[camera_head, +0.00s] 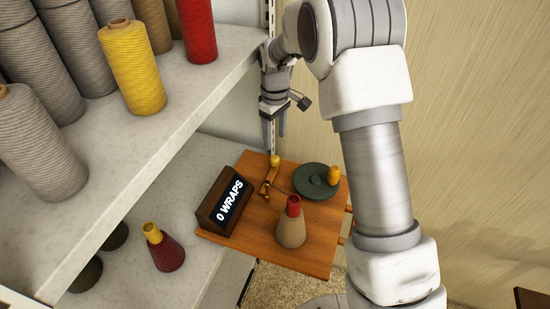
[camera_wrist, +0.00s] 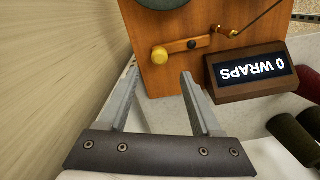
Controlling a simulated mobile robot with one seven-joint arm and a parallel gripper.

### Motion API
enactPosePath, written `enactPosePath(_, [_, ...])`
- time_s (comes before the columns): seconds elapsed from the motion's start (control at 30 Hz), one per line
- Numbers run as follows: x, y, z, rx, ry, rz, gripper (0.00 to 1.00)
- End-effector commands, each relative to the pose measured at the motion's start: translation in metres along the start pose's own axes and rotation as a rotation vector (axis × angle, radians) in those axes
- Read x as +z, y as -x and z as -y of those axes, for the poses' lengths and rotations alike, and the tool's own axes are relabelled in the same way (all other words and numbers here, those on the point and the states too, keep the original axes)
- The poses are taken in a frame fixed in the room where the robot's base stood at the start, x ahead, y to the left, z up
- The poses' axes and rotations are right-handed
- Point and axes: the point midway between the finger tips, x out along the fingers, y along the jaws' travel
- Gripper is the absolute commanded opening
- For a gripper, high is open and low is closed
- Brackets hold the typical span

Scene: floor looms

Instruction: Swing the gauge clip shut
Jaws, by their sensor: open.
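The gauge clip appears to be the brass-and-wood lever with a yellow knob (camera_head: 270,178) on the wooden board (camera_head: 260,228). In the wrist view its yellow knob (camera_wrist: 159,55) is at the left end of an orange-brown bar (camera_wrist: 180,47). A small brass hook (camera_wrist: 229,32) is past the bar's right end, with a dark thread running up right. I cannot tell how far the clip stands open. My gripper (camera_head: 275,130) points down above the board's back edge. In the wrist view its open, empty fingers (camera_wrist: 160,72) lie just short of the knob, apart from it.
A display box reading "0 WRAPS" (camera_head: 229,202) stands left of the lever. A dark green disc (camera_head: 310,184) with a yellow knob is to its right, and a tan cone (camera_head: 291,230) with a red top in front. Shelves (camera_head: 200,75) with yarn cones flank the left.

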Motion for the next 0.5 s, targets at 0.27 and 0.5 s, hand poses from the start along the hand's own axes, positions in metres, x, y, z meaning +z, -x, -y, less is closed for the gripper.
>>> enactPosePath(0.27, [0.001,-0.06,0.001,-0.001,0.0,0.003,0.66])
enactPosePath(0.5, [0.0,-0.087,0.0,0.001,-0.001,-0.001,0.66])
